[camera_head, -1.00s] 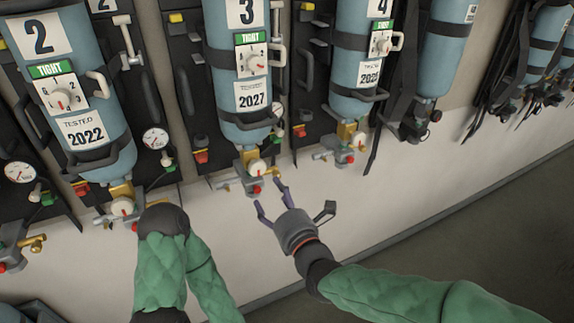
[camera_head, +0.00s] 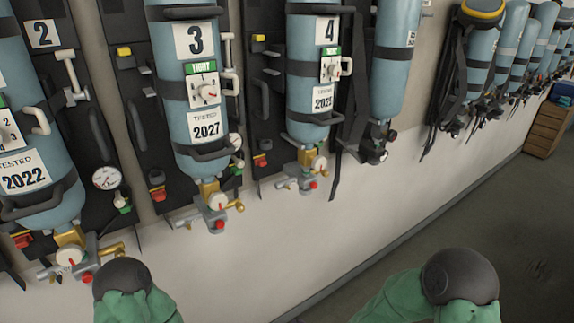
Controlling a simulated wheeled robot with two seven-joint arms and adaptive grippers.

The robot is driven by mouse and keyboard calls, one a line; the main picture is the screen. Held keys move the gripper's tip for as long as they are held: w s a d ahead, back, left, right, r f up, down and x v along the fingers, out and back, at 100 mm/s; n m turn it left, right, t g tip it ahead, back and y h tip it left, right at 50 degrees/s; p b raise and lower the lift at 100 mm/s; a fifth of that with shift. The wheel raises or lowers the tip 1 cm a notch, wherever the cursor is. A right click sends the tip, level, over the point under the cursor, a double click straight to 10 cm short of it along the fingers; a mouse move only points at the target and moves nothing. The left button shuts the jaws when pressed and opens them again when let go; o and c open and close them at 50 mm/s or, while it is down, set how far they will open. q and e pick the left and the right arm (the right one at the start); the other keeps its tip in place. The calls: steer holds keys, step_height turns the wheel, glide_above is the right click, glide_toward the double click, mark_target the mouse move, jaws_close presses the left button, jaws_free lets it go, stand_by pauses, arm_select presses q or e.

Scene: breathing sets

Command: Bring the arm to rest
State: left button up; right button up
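Two green-sleeved sections of my arms with dark round joints show at the bottom edge: my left arm (camera_head: 125,285) at the lower left and my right arm (camera_head: 460,285) at the lower right. Neither gripper is in view; both are hidden or below the picture. The arms appear apart from the breathing sets. Set 3's blue cylinder (camera_head: 208,125) hangs at centre left, with a dial under a green "TIGHT" label, a "2027" tag and a brass valve (camera_head: 217,203) below. Set 4's cylinder (camera_head: 314,95), tagged 2025, hangs to its right.
More cylinders with black straps (camera_head: 478,60) line the wall to the right. A wooden cabinet (camera_head: 546,128) stands at the far right. The grey floor (camera_head: 440,215) is clear.

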steer(key=s+d+f+m+g+b, duration=0.1)
steer(key=s+d+f+m+g, duration=0.1)
steer(key=s+f+m, duration=0.5)
steer(key=s+d+f+m+g, duration=0.3)
steer(key=s+f+m, duration=0.4)
steer(key=s, duration=0.3)
steer(key=shift+d+f+g+b, duration=0.15)
steer(key=shift+f+g+b, duration=0.2)
steer(key=shift+f+g, duration=0.3)
stand_by(0.3)
